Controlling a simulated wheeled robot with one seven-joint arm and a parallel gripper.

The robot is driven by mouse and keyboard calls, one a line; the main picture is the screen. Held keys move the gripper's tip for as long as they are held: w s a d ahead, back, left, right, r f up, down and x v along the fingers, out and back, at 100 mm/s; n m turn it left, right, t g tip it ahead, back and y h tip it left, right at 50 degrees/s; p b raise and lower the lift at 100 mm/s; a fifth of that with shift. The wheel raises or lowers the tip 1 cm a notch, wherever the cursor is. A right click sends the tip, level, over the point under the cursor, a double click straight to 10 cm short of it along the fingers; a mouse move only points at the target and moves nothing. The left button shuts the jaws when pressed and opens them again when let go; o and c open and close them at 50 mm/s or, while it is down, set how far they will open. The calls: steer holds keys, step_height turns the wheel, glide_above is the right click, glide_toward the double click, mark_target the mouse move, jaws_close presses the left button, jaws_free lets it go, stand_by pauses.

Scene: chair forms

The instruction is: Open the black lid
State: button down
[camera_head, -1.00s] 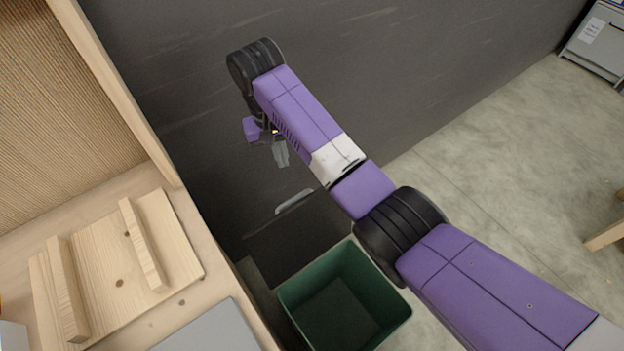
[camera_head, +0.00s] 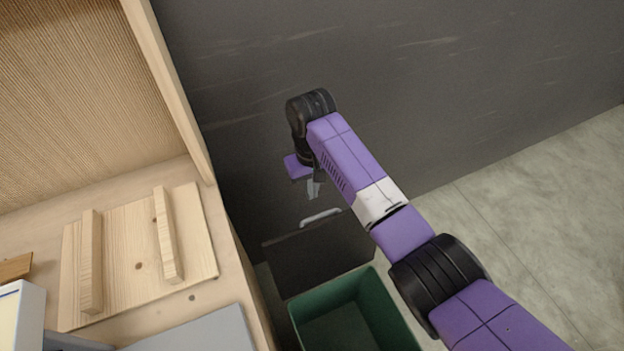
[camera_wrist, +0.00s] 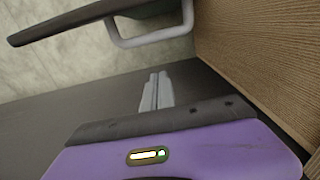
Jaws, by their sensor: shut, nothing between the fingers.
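The black lid (camera_head: 318,254) is a dark flat panel beside the wooden unit, with a light grey bar handle (camera_head: 321,217) along its far edge. In the wrist view the lid's dark edge (camera_wrist: 75,20) shows at the top left, with the grey handle (camera_wrist: 150,38) at the top middle. My gripper (camera_head: 314,190) is just beyond the handle in the head view and apart from it. In the wrist view my gripper's fingers (camera_wrist: 157,90) are together and empty, pointing up the picture below the handle.
A green open bin (camera_head: 352,318) stands in front of the lid. A wooden unit (camera_head: 235,265) with a slatted wood board (camera_head: 140,250) is on the left. A dark wall (camera_head: 480,60) stands behind my arm. Grey floor (camera_head: 540,200) at right is clear.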

steer(key=shift+s+d+f+p, duration=0.25)
steer(key=shift+s+p, duration=0.05)
steer(key=shift+s, duration=0.3)
steer(key=shift+s+d+f+p, duration=0.2)
steer(key=shift+s+f+p, duration=0.1)
steer(key=shift+s, duration=0.25)
steer(key=shift+s+d+f+p, duration=0.25)
steer(key=shift+s, duration=0.35)
